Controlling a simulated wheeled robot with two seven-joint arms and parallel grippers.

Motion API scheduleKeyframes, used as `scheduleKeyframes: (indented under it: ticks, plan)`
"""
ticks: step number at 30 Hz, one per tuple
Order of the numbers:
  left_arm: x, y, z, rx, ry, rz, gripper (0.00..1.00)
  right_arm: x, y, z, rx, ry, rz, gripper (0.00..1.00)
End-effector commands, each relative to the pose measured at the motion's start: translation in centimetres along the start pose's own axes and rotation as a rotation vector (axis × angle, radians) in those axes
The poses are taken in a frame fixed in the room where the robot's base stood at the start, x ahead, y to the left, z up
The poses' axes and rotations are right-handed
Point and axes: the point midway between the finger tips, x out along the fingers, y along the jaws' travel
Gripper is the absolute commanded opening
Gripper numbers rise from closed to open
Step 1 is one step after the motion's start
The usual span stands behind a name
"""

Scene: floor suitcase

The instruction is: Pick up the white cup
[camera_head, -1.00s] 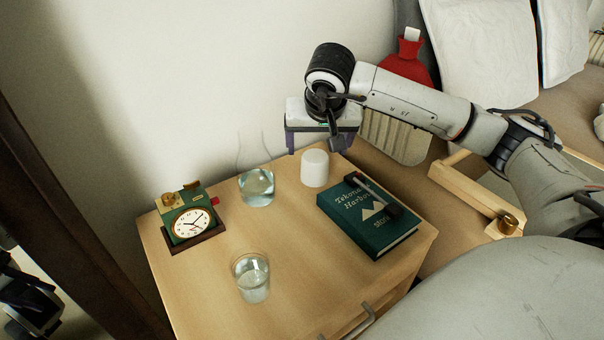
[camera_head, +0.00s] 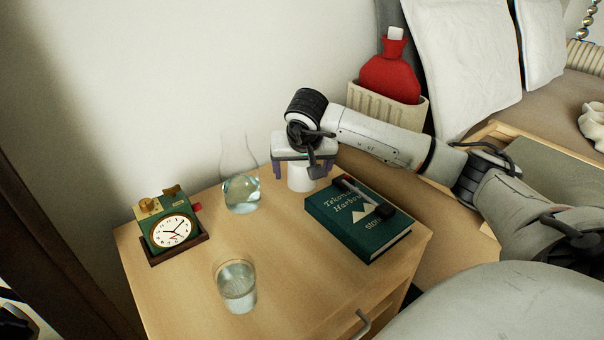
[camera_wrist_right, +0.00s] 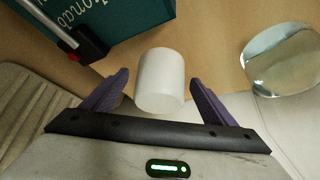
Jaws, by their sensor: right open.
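The white cup (camera_head: 300,178) stands on the wooden nightstand near its back edge. My right gripper (camera_head: 292,168) is above it, and the gripper body hides the cup's upper part in the head view. In the right wrist view, the cup (camera_wrist_right: 160,80) is between and a little ahead of the two purple fingers (camera_wrist_right: 160,92). The fingers are spread, with a gap on each side of the cup. At the lower left of the head view is a dark part of my left arm; its gripper fingers cannot be made out.
A glass carafe of water (camera_head: 241,193) stands left of the cup. A water glass (camera_head: 236,287) and a clock (camera_head: 170,232) stand further left on the nightstand (camera_head: 300,280). The bed is at the right.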

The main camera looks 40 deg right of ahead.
Motion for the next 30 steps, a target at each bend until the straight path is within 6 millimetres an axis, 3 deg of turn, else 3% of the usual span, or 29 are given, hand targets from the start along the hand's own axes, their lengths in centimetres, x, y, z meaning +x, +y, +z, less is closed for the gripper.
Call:
scheduleKeyframes:
  ticks: [5,13,22,30]
  plan:
    - [-0.1,0.0,0.0,0.0,0.0,0.0,0.31,-0.1,0.0,-0.1,0.0,0.001,0.0,0.8]
    - [-0.1,0.0,0.0,0.0,0.001,0.0,0.31,-0.1,0.0,-0.1,0.001,0.001,0.0,0.34]
    - [-0.3,0.0,-0.2,0.002,0.0,-0.003,0.31,-0.7,0.0,-0.5,0.002,0.003,-0.001,0.34]
    - [-0.6,-0.8,0.3,0.015,-0.042,-0.042,0.31,-5.2,0.0,-3.1,0.003,0.006,-0.002,0.34]
